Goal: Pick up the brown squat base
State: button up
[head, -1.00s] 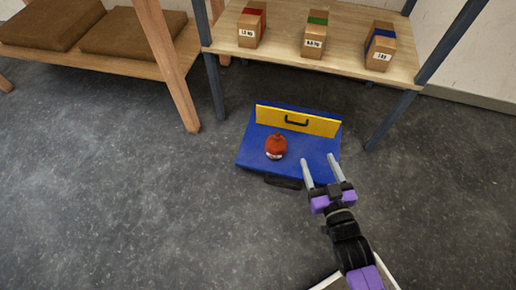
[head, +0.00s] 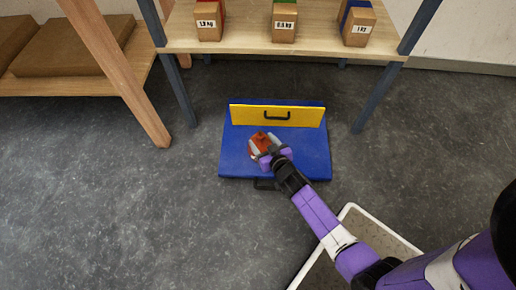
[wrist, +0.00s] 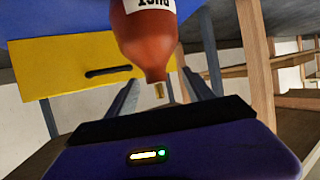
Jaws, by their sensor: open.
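The brown squat base (head: 259,138) is a rounded reddish-brown piece with a narrow neck, standing on a blue board (head: 236,160). In the wrist view the base (wrist: 150,45) shows a white label at the top of the picture and a small brassy tip at its neck. My gripper (head: 265,146) is open at the base, with a finger on either side of it. In the wrist view the fingers (wrist: 160,92) reach past the neck on both sides; I cannot tell whether they touch it. The head view has the base partly hidden by my gripper.
A yellow panel with a black handle (head: 277,115) stands along the back of the blue board. A shelf (head: 240,45) with several labelled boxes stands behind, its legs on both sides. A white-rimmed tray (head: 350,210) lies at the lower right, partly under my arm.

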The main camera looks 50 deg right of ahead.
aim_at(258, 134)
jog(key=x, duration=0.2)
jog(key=b+x, duration=0.1)
jog(key=x, duration=0.3)
jog(key=shift+w+d+f+b, duration=0.15)
jog(key=shift+d+f+b, duration=0.1)
jog(key=shift+d+b, duration=0.15)
jog(key=shift+c, duration=0.2)
grip_shut()
jog(key=shift+s+f, duration=0.25)
jog(key=shift+f, duration=0.05)
dwell(0.5)
jog(key=shift+r, duration=0.15)
